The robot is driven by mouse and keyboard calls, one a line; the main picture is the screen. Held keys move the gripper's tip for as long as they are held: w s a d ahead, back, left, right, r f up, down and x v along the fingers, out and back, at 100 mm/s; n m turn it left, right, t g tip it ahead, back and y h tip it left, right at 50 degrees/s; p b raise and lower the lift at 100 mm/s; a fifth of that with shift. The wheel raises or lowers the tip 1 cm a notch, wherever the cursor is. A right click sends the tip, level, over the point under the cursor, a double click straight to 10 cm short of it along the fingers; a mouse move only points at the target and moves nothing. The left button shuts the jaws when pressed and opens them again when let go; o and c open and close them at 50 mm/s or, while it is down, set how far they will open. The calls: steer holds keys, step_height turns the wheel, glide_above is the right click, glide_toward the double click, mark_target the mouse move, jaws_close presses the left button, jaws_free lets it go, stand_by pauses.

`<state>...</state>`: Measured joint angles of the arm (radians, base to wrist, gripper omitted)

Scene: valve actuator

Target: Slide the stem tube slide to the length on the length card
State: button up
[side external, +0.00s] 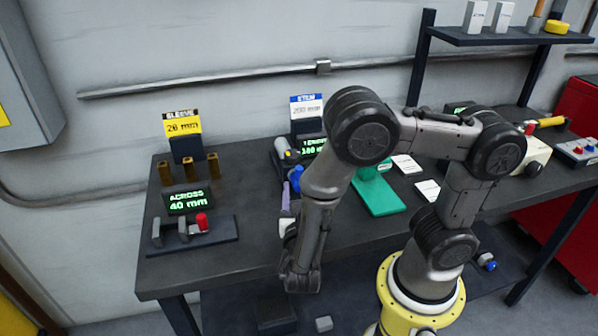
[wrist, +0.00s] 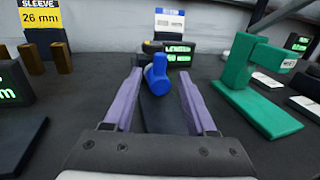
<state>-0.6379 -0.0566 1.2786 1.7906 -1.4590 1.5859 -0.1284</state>
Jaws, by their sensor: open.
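The stem tube slide's blue handle (wrist: 160,78) stands between my fingers in the wrist view, and it also shows in the side view (side external: 296,176). It is on a dark fixture with a green length display (wrist: 178,53), whose digits are partly hidden. The blue-and-white stem length card (side external: 307,108) stands behind and appears to read 200 mm. My gripper (wrist: 161,82) is open, with one purple finger on each side of the handle. I cannot tell whether either finger touches it. The arm hides part of the fixture in the side view.
A yellow sleeve card (side external: 182,125), brown posts (side external: 191,168) and an "across 40 mm" display (side external: 188,200) with a red-knobbed fixture (side external: 202,222) are to the left. A green stand (wrist: 250,90) is close on the right. The front bench top is mostly clear.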

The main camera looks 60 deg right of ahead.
mark_target(299, 174)
steer(key=shift+x, duration=3.7)
jaws_close()
